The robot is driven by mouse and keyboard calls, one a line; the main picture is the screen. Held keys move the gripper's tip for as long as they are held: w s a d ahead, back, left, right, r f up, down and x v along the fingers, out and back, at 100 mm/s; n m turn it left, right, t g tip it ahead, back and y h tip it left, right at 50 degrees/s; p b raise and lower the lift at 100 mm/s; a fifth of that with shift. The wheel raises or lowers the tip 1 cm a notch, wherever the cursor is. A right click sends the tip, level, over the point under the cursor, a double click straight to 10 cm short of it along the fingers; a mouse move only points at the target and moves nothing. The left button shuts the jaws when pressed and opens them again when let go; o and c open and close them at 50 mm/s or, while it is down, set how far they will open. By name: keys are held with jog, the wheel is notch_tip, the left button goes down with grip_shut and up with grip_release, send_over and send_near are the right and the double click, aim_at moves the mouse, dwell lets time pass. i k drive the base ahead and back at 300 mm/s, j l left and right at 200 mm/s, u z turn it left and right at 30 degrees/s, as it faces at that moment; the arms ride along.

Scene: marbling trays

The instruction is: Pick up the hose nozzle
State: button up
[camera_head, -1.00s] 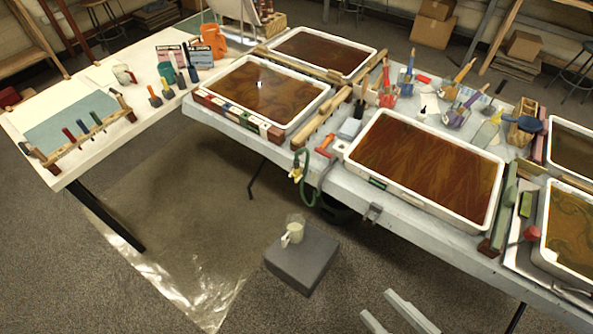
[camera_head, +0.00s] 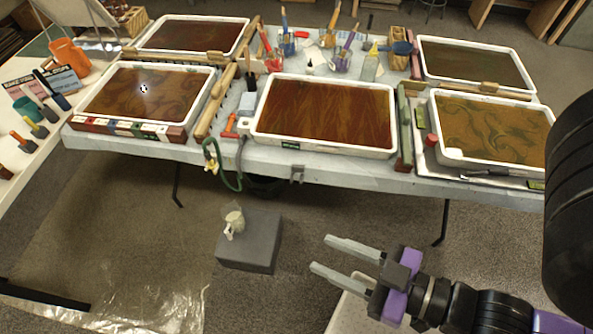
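The hose nozzle (camera_head: 211,166) is yellow and hangs at the front edge of the long table, at the end of a green hose (camera_head: 232,183). The hose loops down below the table edge. My gripper (camera_head: 340,260) is at the lower right of the view, with its two grey fingers spread apart and nothing between them. It is well to the right of the nozzle and nearer to the camera, not touching anything.
The table (camera_head: 340,170) holds several white trays of brown liquid, including the middle tray (camera_head: 320,115). A metal clamp (camera_head: 297,174) sits on its front edge. A grey block (camera_head: 248,242) on the floor bears a pale jug (camera_head: 234,222).

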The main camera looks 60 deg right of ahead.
aim_at(211, 164)
jog(key=i+l+u, duration=0.3)
jog(key=i+l, duration=0.55)
